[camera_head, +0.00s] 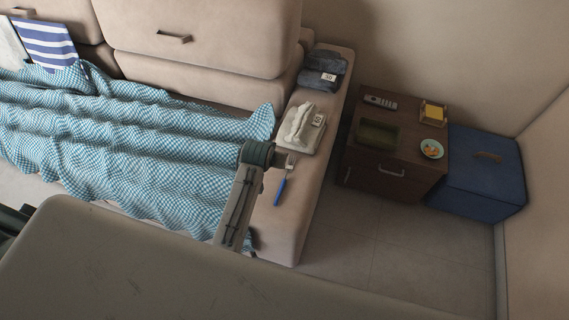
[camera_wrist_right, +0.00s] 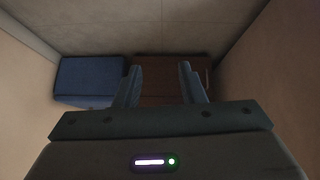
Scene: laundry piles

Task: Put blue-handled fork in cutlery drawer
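The blue-handled fork (camera_head: 280,192) lies on the beige sofa armrest, its metal tines toward the back. My right arm reaches over the armrest from the front, and its wrist is just left of the tines. In the right wrist view my right gripper (camera_wrist_right: 160,68) has its two fingers apart, with nothing visible between them. The fork does not show in that view. The brown cabinet (camera_head: 360,178) right of the sofa has a front drawer with a metal handle (camera_head: 391,172); it looks shut. It also shows beyond my fingers in the wrist view (camera_wrist_right: 160,88). My left gripper is not visible.
A folded light cloth (camera_head: 298,125) and a dark folded cloth (camera_head: 322,72) lie farther back on the armrest. A remote (camera_head: 380,102), green tray (camera_head: 378,135), yellow block (camera_head: 433,112) and plate (camera_head: 432,149) are on the cabinet. A blue box (camera_head: 480,170) stands beside it. Floor before the cabinet is clear.

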